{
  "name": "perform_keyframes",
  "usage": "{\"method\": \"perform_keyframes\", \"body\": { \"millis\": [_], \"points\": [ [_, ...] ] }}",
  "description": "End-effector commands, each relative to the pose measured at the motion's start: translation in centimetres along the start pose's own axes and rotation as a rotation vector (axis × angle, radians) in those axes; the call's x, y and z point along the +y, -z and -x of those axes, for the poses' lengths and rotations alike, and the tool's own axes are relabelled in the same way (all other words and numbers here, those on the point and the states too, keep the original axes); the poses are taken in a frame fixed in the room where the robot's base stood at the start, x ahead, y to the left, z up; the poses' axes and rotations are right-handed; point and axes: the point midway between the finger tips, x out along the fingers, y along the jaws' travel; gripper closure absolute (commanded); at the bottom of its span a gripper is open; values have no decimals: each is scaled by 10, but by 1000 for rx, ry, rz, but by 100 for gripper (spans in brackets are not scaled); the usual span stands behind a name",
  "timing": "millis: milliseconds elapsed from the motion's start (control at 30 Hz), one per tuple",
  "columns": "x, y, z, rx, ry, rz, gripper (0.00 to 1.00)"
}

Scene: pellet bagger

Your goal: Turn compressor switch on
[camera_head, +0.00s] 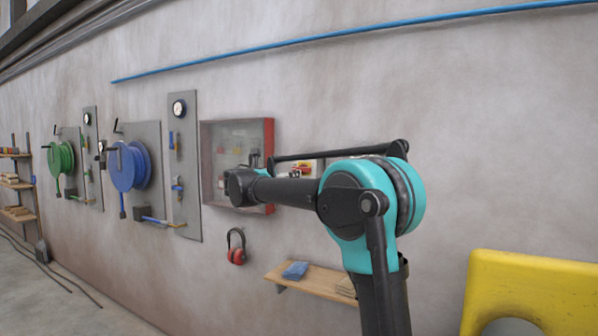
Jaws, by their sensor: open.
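A small red and yellow switch-like fitting (303,168) is on the wall just right of the red-framed cabinet. My dark arm link partly covers it, so its position on or off cannot be read. No label marks it as the compressor switch. My gripper (254,162) is at the far end of my arm, in front of the cabinet and left of the fitting. It is open, small and partly hidden by my wrist. It appears apart from the fitting, and nothing is seen in it.
The red-framed cabinet (209,165) hangs behind my wrist. Red ear muffs (236,256) and a wooden shelf (325,286) with a blue cloth (295,270) are below. Blue (128,167) and green (61,159) hose reels are left. A yellow object (530,285) stands at lower right.

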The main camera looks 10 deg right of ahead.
Motion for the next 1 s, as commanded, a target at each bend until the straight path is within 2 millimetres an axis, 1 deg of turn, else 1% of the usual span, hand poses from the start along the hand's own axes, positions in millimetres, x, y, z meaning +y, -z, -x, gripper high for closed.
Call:
{"method": "perform_keyframes", "body": {
  "millis": [33, 300, 500, 600, 700, 1000],
  "points": [
    [-1, 0, -12, 0, 3, 0, 7],
    [-1, 0, -65, 1, 3, -1, 7],
    [-1, 1, -97, 1, 2, -2, 7],
    [-1, 0, -108, 1, 1, -2, 7],
    [0, 0, -114, 1, 1, -2, 7],
    [0, 0, -116, 1, 0, -2, 7]
  ]
}}
